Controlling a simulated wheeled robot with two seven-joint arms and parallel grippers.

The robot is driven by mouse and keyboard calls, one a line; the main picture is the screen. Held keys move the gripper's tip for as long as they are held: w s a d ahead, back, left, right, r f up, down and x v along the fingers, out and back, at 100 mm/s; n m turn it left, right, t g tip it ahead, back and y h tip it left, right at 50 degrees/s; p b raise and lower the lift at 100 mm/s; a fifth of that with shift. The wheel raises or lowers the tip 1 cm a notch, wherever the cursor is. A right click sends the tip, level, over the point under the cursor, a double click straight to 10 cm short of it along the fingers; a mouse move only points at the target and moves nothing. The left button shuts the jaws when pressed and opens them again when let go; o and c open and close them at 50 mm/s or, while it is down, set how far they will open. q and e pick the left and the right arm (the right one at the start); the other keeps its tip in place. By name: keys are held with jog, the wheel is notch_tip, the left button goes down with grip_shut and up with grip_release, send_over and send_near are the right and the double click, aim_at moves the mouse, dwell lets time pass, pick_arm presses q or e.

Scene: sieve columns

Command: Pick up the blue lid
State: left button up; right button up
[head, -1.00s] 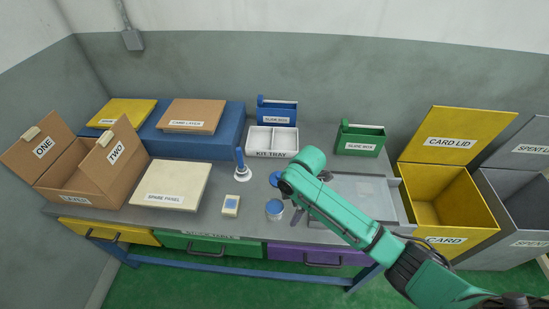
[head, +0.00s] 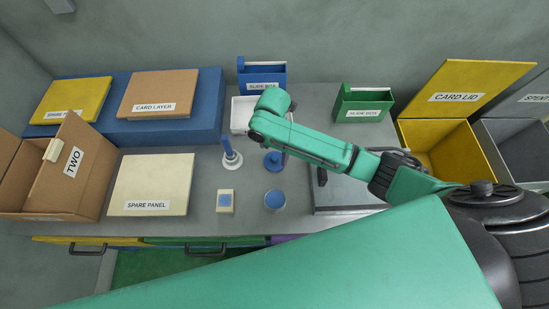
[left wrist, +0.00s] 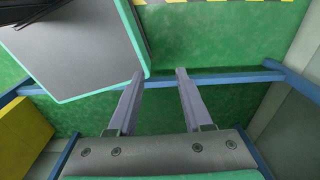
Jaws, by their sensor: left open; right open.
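The blue lid (head: 273,161), a round disc with a small knob, lies on the grey table just left of my right arm. A round container (head: 275,200) with a blue top stands in front of it. My right arm (head: 320,146) reaches in from the right, and its bent end is behind and above the lid. The right gripper's fingers are not clearly made out, and it holds nothing that I can see. My left gripper (left wrist: 158,80) is open and empty in the left wrist view, over the green floor and a blue table beam.
A blue post on a white base (head: 231,156), a small blue-topped block (head: 225,201) and the spare panel (head: 150,184) are left of the lid. The kit tray (head: 240,113) is behind. A large green link of mine covers the front.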

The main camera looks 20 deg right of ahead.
aim_at(273, 159)
notch_tip(273, 159, down, 5)
jog(key=shift+r+p, duration=0.2)
jog(key=shift+p, duration=0.1)
jog(key=shift+f, duration=0.4)
jog(key=c, duration=1)
pick_arm(q)
jog(key=shift+w+d+r, duration=0.1)
jog(key=shift+w+r, duration=0.1)
jog(key=shift+w, duration=0.3)
jog(key=shift+w+r, duration=0.2)
jog(key=shift+w, duration=0.25)
